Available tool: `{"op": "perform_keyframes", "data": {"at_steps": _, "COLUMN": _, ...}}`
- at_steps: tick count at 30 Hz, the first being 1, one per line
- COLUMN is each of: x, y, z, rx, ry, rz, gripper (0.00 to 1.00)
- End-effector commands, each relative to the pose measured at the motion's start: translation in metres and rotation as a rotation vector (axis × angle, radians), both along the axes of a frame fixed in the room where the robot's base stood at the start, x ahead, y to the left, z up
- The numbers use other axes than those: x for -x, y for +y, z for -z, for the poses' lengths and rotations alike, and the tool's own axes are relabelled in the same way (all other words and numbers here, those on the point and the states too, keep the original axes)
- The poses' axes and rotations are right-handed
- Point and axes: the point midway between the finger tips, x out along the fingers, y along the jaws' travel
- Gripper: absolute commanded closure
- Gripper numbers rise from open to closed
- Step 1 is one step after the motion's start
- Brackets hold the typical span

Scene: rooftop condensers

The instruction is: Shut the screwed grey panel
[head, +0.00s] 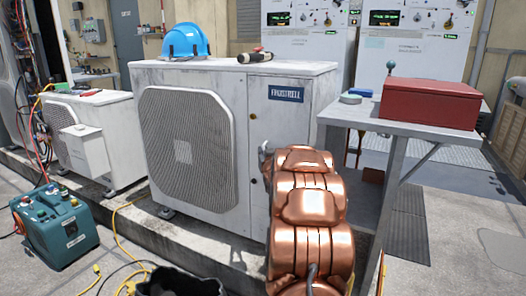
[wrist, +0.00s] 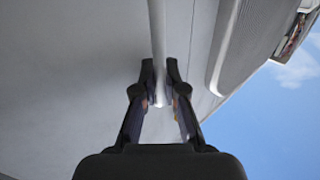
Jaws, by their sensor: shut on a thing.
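The grey panel (head: 288,120) is the right front part of the large condenser, with a dark blue label at its top and small knobs or screws along its left edge. My copper arm hides its lower right part, and I cannot tell how far it stands open. My gripper (wrist: 160,92) is shut on a narrow pale strip (wrist: 158,35) that runs up between the fingers in the wrist view. I cannot tell whether the strip is a handle or the panel's edge. In the head view only a small grey bit of my gripper (head: 265,148) shows, in front of the panel.
The condenser's fan grille (head: 188,150) is left of the panel. A blue hard hat (head: 186,41) and a tool (head: 255,56) lie on top. A grey table (head: 400,126) with a red box (head: 430,103) stands close right. A teal machine (head: 54,228) and cables are at lower left.

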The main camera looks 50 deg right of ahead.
Motion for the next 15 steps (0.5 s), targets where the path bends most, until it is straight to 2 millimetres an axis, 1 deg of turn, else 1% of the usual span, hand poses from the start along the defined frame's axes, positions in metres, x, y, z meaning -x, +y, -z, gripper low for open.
{"op": "perform_keyframes", "data": {"at_steps": 9, "x": -0.0007, "y": -0.0028, "z": -0.0009, "rx": 0.002, "ry": -0.001, "rz": 0.002, "gripper": 1.00}}
{"op": "perform_keyframes", "data": {"at_steps": 10, "x": -0.0007, "y": -0.0029, "z": -0.0009, "rx": 0.002, "ry": -0.001, "rz": 0.002, "gripper": 0.89}}
{"op": "perform_keyframes", "data": {"at_steps": 12, "x": -0.0006, "y": -0.0030, "z": -0.0010, "rx": 0.003, "ry": -0.002, "rz": 0.002, "gripper": 0.82}}
{"op": "perform_keyframes", "data": {"at_steps": 13, "x": -0.0006, "y": -0.0028, "z": -0.0010, "rx": 0.002, "ry": -0.001, "rz": 0.002, "gripper": 0.79}}
{"op": "perform_keyframes", "data": {"at_steps": 15, "x": -0.0006, "y": -0.0027, "z": -0.0008, "rx": 0.002, "ry": -0.001, "rz": 0.002, "gripper": 0.79}}
